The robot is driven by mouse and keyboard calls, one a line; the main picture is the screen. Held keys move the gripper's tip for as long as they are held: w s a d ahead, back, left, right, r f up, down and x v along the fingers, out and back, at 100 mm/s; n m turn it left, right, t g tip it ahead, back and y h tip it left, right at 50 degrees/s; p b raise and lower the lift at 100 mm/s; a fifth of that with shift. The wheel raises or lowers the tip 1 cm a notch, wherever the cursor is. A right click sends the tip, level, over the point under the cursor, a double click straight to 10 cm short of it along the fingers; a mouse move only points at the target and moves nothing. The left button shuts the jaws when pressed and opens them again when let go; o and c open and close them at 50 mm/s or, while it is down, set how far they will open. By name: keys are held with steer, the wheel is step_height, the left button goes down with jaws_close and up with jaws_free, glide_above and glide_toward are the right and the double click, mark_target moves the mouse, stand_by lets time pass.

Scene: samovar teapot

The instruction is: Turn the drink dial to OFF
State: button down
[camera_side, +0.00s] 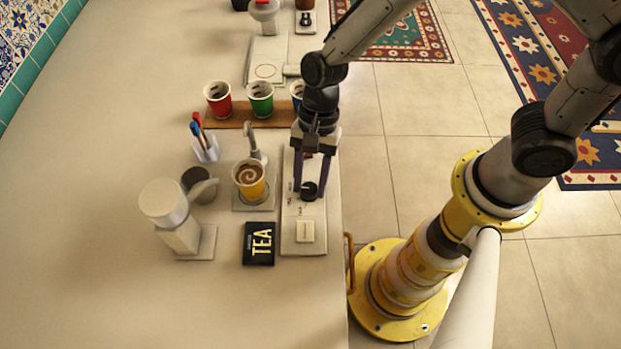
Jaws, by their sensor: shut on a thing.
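The drink dial (309,191) is a small dark round knob on a long pale control panel (291,215) near the table's right edge. Small marks sit around the dial, too small to read. My gripper (310,186) points down over the panel, and its two dark fingers are shut on the dial, one on each side. A pale square button (305,231) is at the panel's near end. A yellow cup (249,180) with a swirled brown drink stands on a small square base left of the panel, below a grey spout (254,145).
A black TEA box (259,244) lies left of the panel's near end. A white grinder-like device (171,216), a grey mug (203,186) and a pen holder (205,149) stand further left. Red (218,99) and green (260,98) cups stand on a wooden board behind. The table's left is clear.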

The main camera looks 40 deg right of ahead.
steer(key=n+g+h, duration=0.1)
steer(key=n, duration=0.3)
steer(key=shift+w+n, duration=0.1)
steer(key=shift+n, duration=0.3)
steer(key=n+g+h, duration=0.1)
steer(key=n, duration=0.2)
steer(key=shift+a+n, duration=0.15)
steer(key=shift+n, duration=0.25)
steer(key=n+h, duration=0.2)
steer(key=n, duration=0.2)
steer(key=shift+w+a, duration=0.1)
steer(key=shift+a+n+h, duration=0.1)
steer(key=shift+n+h, duration=0.6)
steer(key=shift+n, duration=1.3)
steer(key=shift+c, duration=2.1)
jaws_free()
